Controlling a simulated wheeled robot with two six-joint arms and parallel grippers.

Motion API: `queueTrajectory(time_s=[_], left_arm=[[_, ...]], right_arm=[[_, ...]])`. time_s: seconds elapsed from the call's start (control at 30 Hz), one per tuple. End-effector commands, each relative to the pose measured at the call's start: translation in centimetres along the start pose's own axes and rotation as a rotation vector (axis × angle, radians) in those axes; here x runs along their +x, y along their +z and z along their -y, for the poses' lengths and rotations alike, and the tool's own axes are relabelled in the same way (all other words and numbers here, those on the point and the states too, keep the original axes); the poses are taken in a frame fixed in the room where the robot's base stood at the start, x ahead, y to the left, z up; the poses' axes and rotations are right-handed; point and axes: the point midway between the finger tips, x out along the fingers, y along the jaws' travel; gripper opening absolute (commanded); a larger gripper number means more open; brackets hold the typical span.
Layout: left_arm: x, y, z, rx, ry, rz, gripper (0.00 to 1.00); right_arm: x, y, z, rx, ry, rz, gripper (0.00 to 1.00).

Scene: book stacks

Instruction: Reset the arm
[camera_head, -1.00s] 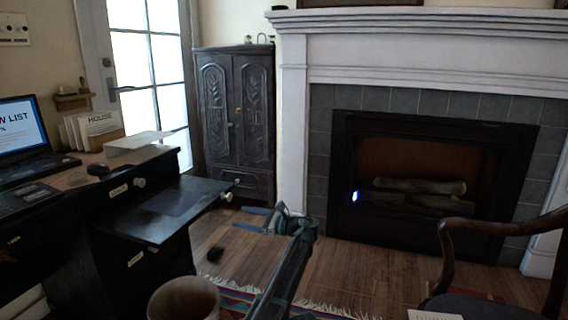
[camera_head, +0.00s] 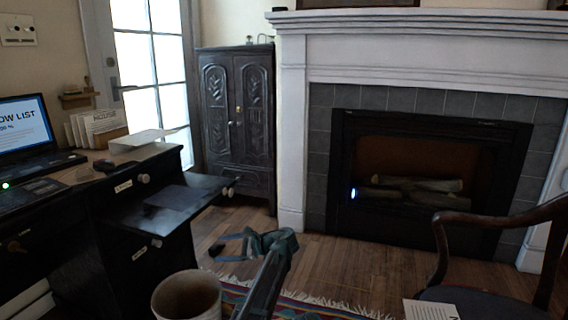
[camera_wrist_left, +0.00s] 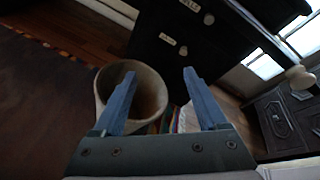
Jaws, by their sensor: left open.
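My left gripper (camera_head: 236,242) is in the lower middle of the head view, in front of the desk and above the floor. Its two fingers are apart and point left. In the left wrist view the gripper (camera_wrist_left: 158,95) shows two blue fingers spread with nothing between them. A round bin (camera_head: 187,296) stands below and left of my left arm; it also shows behind the left finger in the wrist view (camera_wrist_left: 150,92). My right gripper is in neither view.
A dark desk (camera_head: 120,255) with a pulled-out shelf (camera_head: 168,203) stands at left, holding a laptop (camera_head: 28,128). A wooden chair (camera_head: 440,250) is at lower right. A cabinet (camera_head: 237,120) and fireplace (camera_head: 425,185) stand behind. Wooden floor (camera_head: 340,260) lies open between.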

Motion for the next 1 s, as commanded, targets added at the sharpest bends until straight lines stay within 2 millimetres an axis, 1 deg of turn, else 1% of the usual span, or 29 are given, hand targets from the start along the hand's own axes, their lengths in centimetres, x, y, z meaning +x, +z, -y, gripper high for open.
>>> queueTrajectory(time_s=[0.03,0.07,0.17,0.2,0.23,0.27,0.3,0.4,0.5,0.6,0.7,0.93,1.0], left_arm=[[0.8,0.6,-2.4,-0.048,0.039,-0.037,0.75],[1.2,0.6,-3.6,-0.080,0.065,-0.063,0.75],[2.3,0.8,-8.4,-0.213,0.173,-0.156,0.75],[2.6,0.9,-10.9,-0.282,0.233,-0.200,0.75],[2.8,1.0,-12.9,-0.339,0.285,-0.234,0.75],[2.8,1.0,-14.9,-0.401,0.340,-0.268,0.75],[2.7,1.0,-17.5,-0.482,0.418,-0.311,0.75],[1.7,0.9,-22.3,-0.652,0.590,-0.386,0.75],[0.5,0.8,-25.6,-0.780,0.731,-0.431,0.75],[-0.8,0.9,-28.1,-0.882,0.852,-0.460,0.75],[-2.2,1.1,-30.2,-0.970,0.963,-0.480,0.75],[-5.5,1.7,-34.1,-1.139,1.201,-0.502,0.75],[-7.2,2.3,-33.2,-1.109,1.195,-0.509,0.75]], right_arm=[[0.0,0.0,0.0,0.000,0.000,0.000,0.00],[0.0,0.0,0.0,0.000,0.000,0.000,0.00],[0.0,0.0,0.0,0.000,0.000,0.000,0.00],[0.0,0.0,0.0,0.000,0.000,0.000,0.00],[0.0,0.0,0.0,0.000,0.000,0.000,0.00],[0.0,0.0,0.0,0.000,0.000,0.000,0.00],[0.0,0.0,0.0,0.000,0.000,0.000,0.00],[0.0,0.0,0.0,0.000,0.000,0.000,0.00],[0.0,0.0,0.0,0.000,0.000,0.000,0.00],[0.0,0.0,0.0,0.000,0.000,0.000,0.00],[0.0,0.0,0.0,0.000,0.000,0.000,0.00],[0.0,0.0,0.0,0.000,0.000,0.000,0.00],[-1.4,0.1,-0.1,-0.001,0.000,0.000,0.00]])
